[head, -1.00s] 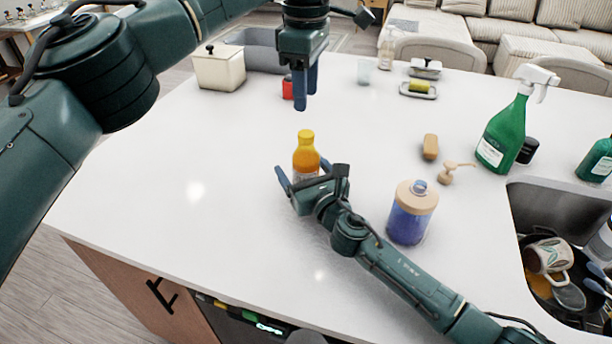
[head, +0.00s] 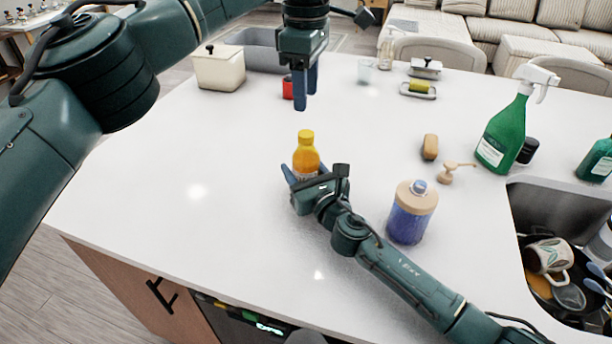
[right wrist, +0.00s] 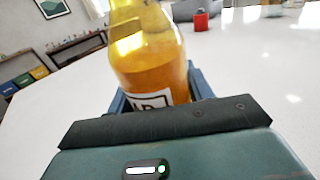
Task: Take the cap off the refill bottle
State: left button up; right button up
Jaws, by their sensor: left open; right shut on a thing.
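The refill bottle (head: 306,158), an orange bottle with a yellow cap (head: 306,136), stands upright on the white counter.
A purple bottle with a beige top (head: 411,212) stands close to my right forearm. The counter left of the bottle is clear.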

aim_at(306, 133)
grip_shut()
pick_arm(q)
jog(key=m, duration=0.8)
jog(key=shift+m, duration=0.4)
jog(key=m, duration=0.8)
jog(key=shift+m, duration=0.4)
jog(key=shift+f, duration=4)
jog(key=shift+c, duration=0.6)
